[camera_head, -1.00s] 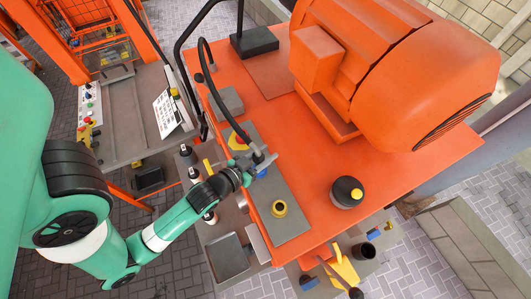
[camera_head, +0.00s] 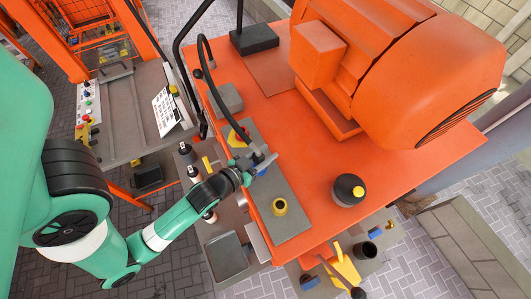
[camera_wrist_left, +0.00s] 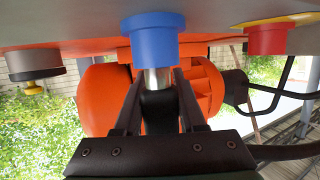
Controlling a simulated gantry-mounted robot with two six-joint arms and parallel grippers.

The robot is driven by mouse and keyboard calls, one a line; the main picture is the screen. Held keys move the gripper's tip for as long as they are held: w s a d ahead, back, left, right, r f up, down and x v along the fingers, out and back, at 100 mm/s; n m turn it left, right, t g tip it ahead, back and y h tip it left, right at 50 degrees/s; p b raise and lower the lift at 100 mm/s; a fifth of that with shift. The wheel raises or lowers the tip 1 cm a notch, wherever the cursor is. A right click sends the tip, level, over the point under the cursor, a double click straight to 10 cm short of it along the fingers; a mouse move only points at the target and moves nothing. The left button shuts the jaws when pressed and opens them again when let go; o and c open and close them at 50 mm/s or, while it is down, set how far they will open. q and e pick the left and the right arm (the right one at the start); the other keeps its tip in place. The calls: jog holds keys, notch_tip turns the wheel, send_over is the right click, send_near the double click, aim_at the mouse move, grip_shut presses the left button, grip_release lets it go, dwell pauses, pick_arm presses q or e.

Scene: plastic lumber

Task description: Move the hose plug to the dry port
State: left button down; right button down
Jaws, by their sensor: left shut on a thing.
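My left gripper (camera_head: 258,166) is shut on the dark hose plug at the grey plate (camera_head: 291,217). The hose (camera_head: 205,50) is a black tube arching over the plate to the gripper. In the left wrist view, the plug (camera_wrist_left: 160,108) stands between the fingers, and its silver end meets a blue collar (camera_wrist_left: 155,38). How deep it sits in the collar is hidden. I cannot tell which port is dry. My right gripper is not in view.
A large orange motor (camera_head: 420,80) fills the back of the orange bench. A black container with a yellow knob (camera_head: 348,190) stands right of the plate. Dark bottles (camera_head: 187,152) stand close beside my left forearm. A grey tray (camera_head: 227,256) lies below.

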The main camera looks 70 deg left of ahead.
pick_arm(q)
jog(key=shift+f+b, duration=0.7)
jog(key=shift+f, duration=0.25)
dwell(0.4)
grip_release()
dwell(0.3)
jog(key=shift+r, duration=0.1)
notch_tip(320, 180, up, 7)
jog(key=p, duration=0.7)
dwell(0.3)
